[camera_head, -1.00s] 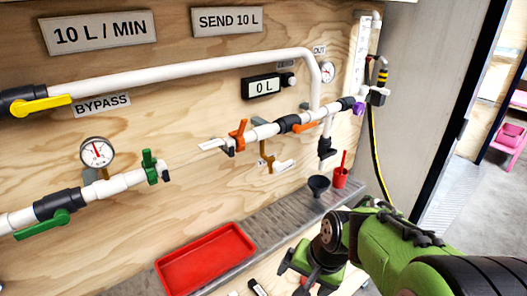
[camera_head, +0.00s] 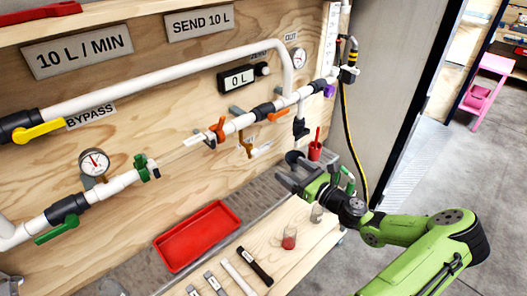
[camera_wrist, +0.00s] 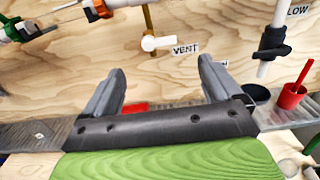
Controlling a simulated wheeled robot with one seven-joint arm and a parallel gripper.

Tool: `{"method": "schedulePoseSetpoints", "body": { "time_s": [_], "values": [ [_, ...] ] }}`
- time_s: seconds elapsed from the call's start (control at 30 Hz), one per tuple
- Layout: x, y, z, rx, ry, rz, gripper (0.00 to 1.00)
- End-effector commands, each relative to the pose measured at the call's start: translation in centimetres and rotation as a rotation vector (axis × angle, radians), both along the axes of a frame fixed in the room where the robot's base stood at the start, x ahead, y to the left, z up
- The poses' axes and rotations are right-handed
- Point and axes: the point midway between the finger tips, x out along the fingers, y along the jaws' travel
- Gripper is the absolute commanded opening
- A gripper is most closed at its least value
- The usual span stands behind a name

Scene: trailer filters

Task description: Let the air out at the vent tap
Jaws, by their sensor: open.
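The vent tap shows in the wrist view as a brass stem with a white handle (camera_wrist: 157,43), beside a label (camera_wrist: 186,49) reading VENT. In the head view its brass stem (camera_head: 246,146) hangs below the white pipe. My gripper (camera_wrist: 161,67) is open and empty, its two grey fingers pointing at the wooden wall. The tap appears between and beyond the fingertips, apart from them. In the head view my gripper (camera_head: 281,176) is low, over the metal ledge's front, to the right of the tap and below it.
A black funnel cup (camera_wrist: 255,94) and a red cup (camera_wrist: 293,95) stand right of my gripper. A red tray (camera_head: 197,235) lies left on the ledge. Orange-handled valves (camera_head: 217,129) sit on the pipe above. Filters and tools lie on the bench.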

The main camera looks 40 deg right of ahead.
Motion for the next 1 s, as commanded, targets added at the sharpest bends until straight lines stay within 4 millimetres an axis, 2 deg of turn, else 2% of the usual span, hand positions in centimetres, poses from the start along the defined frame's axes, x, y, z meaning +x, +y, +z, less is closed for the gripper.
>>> {"method": "schedulePoseSetpoints", "body": {
  "time_s": [0.03,0.2,0.43,0.6,0.83,1.0],
  "values": [
    [1.4,0.3,-0.1,-0.002,-0.002,0.005,0.92],
    [5.7,1.0,-0.1,-0.003,0.0,0.005,0.92],
    [10.4,1.6,-0.1,-0.003,0.0,0.004,0.92],
    [11.7,1.7,-0.1,-0.002,0.002,0.003,0.92],
    [11.7,1.7,-0.1,-0.002,0.003,0.003,0.9],
    [11.7,1.7,-0.1,-0.003,0.003,0.003,0.64]
  ]
}}
